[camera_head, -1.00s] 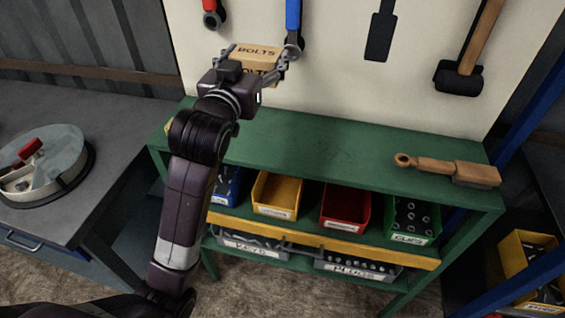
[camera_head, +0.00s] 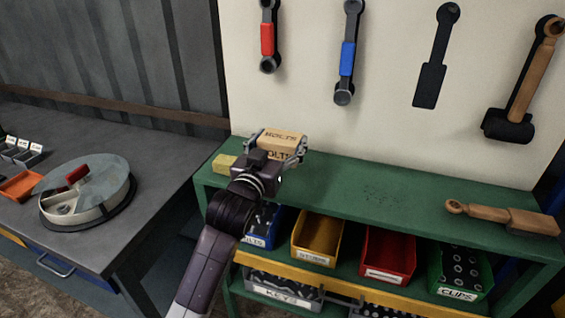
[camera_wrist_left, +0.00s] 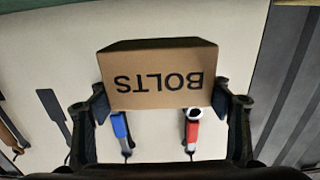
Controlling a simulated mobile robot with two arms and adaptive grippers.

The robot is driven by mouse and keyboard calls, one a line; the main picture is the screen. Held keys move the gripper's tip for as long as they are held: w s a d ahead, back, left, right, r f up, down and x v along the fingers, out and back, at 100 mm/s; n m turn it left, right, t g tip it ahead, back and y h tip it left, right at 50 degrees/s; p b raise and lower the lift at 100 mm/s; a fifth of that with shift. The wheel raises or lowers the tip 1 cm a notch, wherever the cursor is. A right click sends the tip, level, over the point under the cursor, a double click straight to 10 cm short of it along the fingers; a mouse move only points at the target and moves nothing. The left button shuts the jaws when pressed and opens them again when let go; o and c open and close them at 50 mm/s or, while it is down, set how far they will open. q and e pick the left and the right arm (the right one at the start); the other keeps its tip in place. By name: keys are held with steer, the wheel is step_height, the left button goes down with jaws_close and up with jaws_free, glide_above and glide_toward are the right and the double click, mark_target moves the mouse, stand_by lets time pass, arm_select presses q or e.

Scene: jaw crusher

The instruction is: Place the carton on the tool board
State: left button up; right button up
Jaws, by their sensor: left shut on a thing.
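The carton is a small brown box marked BOLTS (camera_head: 282,139). My left gripper (camera_head: 277,150) is shut on it, over the left end of the green shelf unit's top (camera_head: 360,185). In the left wrist view the carton (camera_wrist_left: 158,75) sits between the two fingers, its lettering upside down. I cannot tell whether the carton touches the green top. The tool board (camera_head: 380,80) is the pale upright panel behind, with red and blue wrenches, a dark tool shape and a hammer on it. My right gripper is not in view.
A yellow block (camera_head: 223,163) lies left of the carton on the green top. A wooden-handled brush (camera_head: 505,216) lies at the right end; the middle is clear. Coloured bins (camera_head: 388,255) stand below. A grey bench (camera_head: 130,232) with a round divided tray (camera_head: 88,205) is at left.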

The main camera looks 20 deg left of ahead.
arm_select(q)
step_height(320, 180, down, 2)
steer(key=shift+f, duration=2.05)
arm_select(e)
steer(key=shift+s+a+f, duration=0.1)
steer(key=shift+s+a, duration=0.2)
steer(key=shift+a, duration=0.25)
arm_select(q)
steer(key=shift+f, duration=0.1)
steer(key=o, duration=1.3)
steer(key=shift+f, duration=0.15)
steer(key=o, duration=0.3)
steer(key=shift+o, duration=0.2)
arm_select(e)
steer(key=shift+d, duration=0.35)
